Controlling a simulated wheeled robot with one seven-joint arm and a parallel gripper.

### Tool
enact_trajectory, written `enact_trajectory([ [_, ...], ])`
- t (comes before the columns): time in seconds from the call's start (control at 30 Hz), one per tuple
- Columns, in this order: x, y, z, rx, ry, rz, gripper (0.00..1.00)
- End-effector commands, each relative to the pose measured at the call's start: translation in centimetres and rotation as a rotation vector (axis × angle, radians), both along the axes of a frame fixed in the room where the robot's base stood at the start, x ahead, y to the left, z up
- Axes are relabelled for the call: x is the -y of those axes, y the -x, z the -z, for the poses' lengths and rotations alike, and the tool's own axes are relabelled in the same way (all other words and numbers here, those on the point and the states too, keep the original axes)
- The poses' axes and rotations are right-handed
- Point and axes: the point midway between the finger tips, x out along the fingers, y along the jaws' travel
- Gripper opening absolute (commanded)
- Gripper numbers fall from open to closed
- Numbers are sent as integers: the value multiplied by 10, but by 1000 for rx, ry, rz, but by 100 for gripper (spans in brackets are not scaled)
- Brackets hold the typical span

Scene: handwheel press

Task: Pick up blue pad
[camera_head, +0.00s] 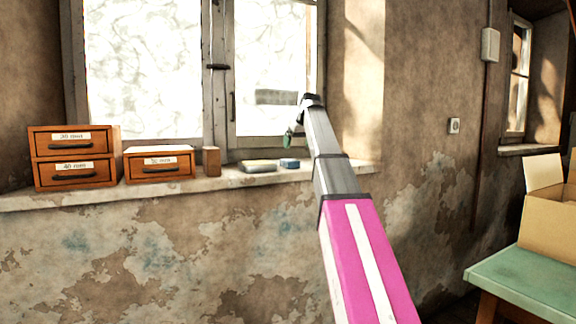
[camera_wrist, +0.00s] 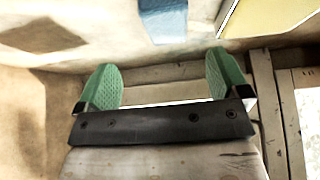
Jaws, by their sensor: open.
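The blue pad (camera_head: 289,163) lies on the stone window sill, just right of a flat yellowish-grey pad. In the wrist view the blue pad (camera_wrist: 163,18) shows at the top edge, cut off by the frame and beyond my fingertips. My gripper (camera_head: 291,138) hangs above the sill, a little above the blue pad in the head view. In the wrist view my gripper (camera_wrist: 162,72) has its two green fingers wide apart, with nothing between them. The blue pad lies apart from both fingers.
The yellowish-grey pad (camera_head: 259,166) lies close beside the blue pad. A small wooden block (camera_head: 211,161) and wooden drawer boxes (camera_head: 160,166) stand farther left on the sill (camera_head: 110,194). The window frame (camera_head: 219,110) rises behind. A green table (camera_head: 525,278) bears a cardboard box (camera_head: 549,221) at right.

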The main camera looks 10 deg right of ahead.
Motion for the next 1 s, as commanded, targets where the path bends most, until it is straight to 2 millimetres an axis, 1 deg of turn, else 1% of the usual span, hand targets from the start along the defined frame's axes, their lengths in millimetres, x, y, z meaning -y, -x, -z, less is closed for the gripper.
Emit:
enact_trajectory([
  [0.1, -3, -8, 16, -2, 0, 0, 94],
  [0.3, -8, -21, 38, -1, -1, 0, 94],
  [0.47, -11, -26, 43, 0, 0, 0, 94],
  [0.57, -16, -32, 50, -1, -1, 0, 94],
  [0.7, -23, -44, 66, -1, -1, 0, 94],
  [0.8, -25, -49, 76, -1, 0, 1, 94],
  [0.9, -25, -51, 80, -1, 0, 1, 94],
  [1.0, -25, -51, 80, 0, 0, 1, 94],
])
